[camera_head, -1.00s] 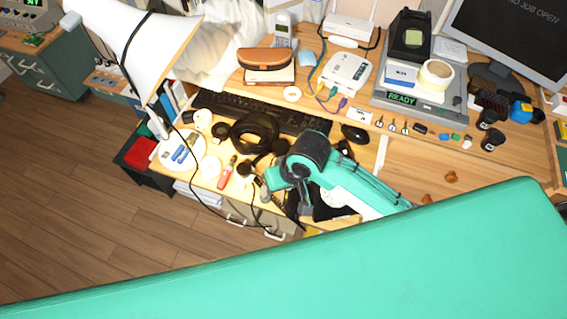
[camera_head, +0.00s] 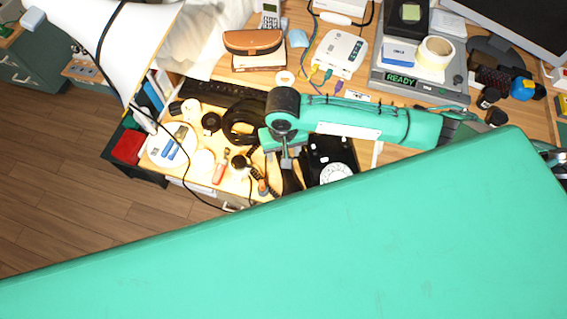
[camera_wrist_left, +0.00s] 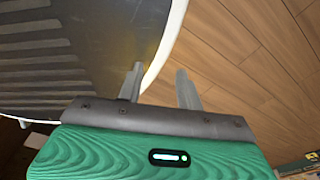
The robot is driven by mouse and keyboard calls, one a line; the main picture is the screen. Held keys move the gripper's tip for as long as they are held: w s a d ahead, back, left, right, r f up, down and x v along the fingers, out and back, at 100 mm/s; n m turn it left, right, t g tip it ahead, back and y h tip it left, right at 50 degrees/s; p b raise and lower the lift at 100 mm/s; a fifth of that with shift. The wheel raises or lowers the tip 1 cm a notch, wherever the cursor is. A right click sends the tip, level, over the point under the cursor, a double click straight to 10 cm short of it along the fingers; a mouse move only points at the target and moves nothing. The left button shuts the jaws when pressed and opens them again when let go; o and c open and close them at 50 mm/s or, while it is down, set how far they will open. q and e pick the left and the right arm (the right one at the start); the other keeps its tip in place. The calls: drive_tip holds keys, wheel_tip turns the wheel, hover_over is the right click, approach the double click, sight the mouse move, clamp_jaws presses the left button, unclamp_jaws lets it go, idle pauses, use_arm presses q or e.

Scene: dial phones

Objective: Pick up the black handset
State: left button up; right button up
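The black dial phone (camera_head: 320,152) with a white dial (camera_head: 335,172) is on the desk in the head view, partly covered by my right arm and a large teal part of my body. The black handset (camera_head: 291,182) shows as a dark strip just left of the phone. My right gripper (camera_head: 287,163) points down right above the handset's far end; I cannot tell whether it touches or grips it. My left gripper (camera_wrist_left: 160,82) is open and empty in the left wrist view, its fingers apart, away from the desk.
Black headphones (camera_head: 242,122), a keyboard (camera_head: 215,92) and a red-handled tool (camera_head: 220,170) lie left of the gripper. A white lamp (camera_head: 125,45) stands at the left. A router (camera_head: 340,52) and a grey device (camera_head: 400,80) are behind the arm.

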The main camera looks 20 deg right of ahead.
wheel_tip(320, 180, down, 2)
drive_tip(key=shift+f, duration=0.15)
drive_tip(key=f, duration=0.4)
drive_tip(key=shift+w+d+f, duration=0.15)
drive_tip(key=shift+w+f, duration=0.1)
drive_tip(key=shift+f, duration=0.15)
drive_tip(key=shift+c, duration=0.6)
drive_tip(key=c, duration=0.4)
clamp_jaws()
